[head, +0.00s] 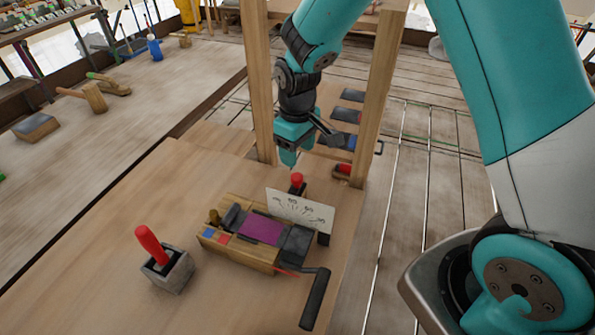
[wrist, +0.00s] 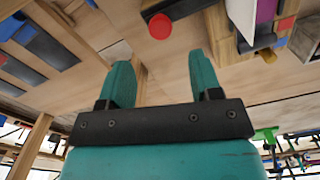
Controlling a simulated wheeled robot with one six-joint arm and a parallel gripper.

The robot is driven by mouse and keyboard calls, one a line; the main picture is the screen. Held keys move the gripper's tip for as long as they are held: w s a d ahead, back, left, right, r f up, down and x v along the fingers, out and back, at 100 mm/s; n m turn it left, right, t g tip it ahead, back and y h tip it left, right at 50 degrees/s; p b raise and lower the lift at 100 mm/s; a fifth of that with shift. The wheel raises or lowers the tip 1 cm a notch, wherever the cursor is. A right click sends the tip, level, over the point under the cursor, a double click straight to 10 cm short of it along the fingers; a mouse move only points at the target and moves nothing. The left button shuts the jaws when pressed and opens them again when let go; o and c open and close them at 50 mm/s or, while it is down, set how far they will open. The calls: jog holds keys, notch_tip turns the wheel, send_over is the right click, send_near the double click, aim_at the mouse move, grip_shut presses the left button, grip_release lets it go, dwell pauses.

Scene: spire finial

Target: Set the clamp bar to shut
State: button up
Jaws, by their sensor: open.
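The wooden fixture (head: 210,243) stands on the bench, with a purple plate (head: 260,229) on top between dark blocks. A black bar (head: 315,300) sticks out from its near right corner, joined by a thin red piece; it looks like a handle, and I cannot tell for certain whether it is the clamp bar. A red knob (head: 297,179) on a dark stem stands behind the white card; a round red top shows in the wrist view (wrist: 160,26). My gripper (head: 287,158) is open and empty above and behind the fixture; its teal fingers (wrist: 162,78) are apart.
A white card with drawings (head: 300,208) stands upright along the fixture's far side. A grey block with a red-handled tool (head: 150,245) sits to its left. Wooden posts (head: 378,95) flank my arm. Bare bench top (head: 110,225) lies at the left.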

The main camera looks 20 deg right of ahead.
aim_at(297, 176)
notch_tip(297, 176, down, 8)
jog(key=shift+f+p, duration=0.1)
jog(key=shift+p, duration=0.45)
jog(key=shift+c, duration=0.4)
